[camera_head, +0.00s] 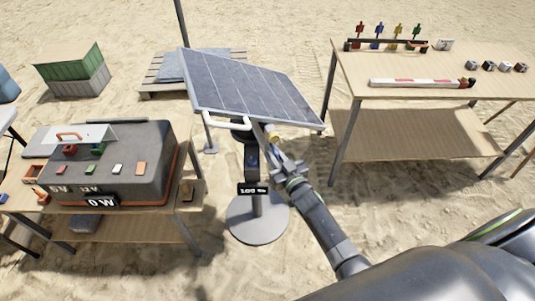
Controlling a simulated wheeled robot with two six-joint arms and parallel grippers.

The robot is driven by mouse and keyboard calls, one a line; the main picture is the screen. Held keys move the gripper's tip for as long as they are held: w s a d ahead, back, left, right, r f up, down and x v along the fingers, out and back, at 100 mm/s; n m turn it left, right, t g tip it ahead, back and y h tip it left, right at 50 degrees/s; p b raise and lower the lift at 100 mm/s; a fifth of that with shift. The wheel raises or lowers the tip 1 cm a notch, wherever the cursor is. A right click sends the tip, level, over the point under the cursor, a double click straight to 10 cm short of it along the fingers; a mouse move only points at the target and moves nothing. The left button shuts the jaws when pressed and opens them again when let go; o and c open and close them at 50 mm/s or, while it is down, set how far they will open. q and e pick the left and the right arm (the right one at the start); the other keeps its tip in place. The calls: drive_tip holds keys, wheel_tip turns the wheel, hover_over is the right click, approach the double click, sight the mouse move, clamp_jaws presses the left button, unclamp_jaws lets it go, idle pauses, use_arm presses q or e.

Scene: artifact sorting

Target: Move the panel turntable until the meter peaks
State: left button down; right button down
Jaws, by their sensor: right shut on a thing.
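The solar panel (250,88) is tilted on top of a dark post with a round grey base (258,222), which is the panel turntable. A white curved handle (226,124) sticks out under its near left edge. My right gripper (277,160) is shut below the panel's near edge, on a slim grey bar of the turntable by a yellow knob (272,137); the jaws partly hide the grip. The meter (102,202) on the dark grey box reads 0 W. A small black label (253,189) on the post is too small to read surely. My left gripper is out of view.
The dark box (110,165) with coloured parts stands on the left wooden table (150,228). The right table (432,75) carries a red-white bar (420,83), coloured figures and small cubes. A pallet (165,88) and a green-topped crate (72,72) stand behind on sand.

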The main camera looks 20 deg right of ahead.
drive_tip(key=shift+w+a+r, duration=0.1)
drive_tip(key=shift+w+r, duration=0.05)
drive_tip(key=shift+r, duration=0.15)
drive_tip(key=c, duration=1.5)
unclamp_jaws()
drive_tip(key=shift+o, duration=0.2)
drive_tip(key=shift+f, duration=0.1)
drive_tip(key=shift+s, duration=0.55)
drive_tip(key=s+d, duration=0.2)
drive_tip(key=s, duration=1.4)
drive_tip(key=shift+s, duration=0.15)
drive_tip(key=shift+d, duration=0.1)
